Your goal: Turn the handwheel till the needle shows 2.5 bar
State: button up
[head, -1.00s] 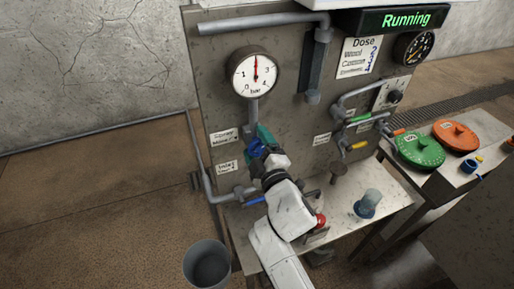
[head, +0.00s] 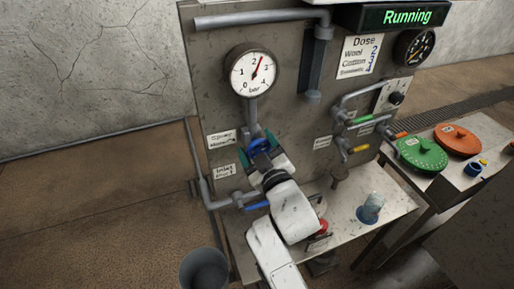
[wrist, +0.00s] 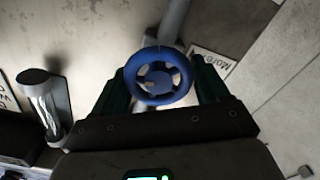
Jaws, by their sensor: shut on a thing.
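The blue handwheel (head: 261,143) sits on the panel below the round white pressure gauge (head: 239,80). The gauge is marked 0 to 4 bar. Its red needle (head: 259,67) leans right of upright, between 2 and 3, near the middle of that span. My gripper (head: 259,149) is shut on the handwheel, with one teal finger on each side. In the wrist view the handwheel (wrist: 160,99) faces me between the two dark green fingers of my gripper (wrist: 161,84), and its spokes show.
A blue lever (head: 257,205) and a red button (head: 321,226) are near my arm. A grey bucket (head: 204,268) is on the floor. The panel display (head: 407,17) reads Running.

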jog(key=shift+f, duration=0.25)
jog(key=o, duration=0.8)
jog(key=shift+d, duration=0.1)
jog(key=shift+o, duration=0.9)
jog(key=shift+r, duration=0.15)
jog(key=v, duration=1)
jog(key=shift+s+b, duration=0.4)
jog(key=shift+d, duration=0.1)
jog(key=p+v, duration=0.2)
jog(key=v, duration=0.7)
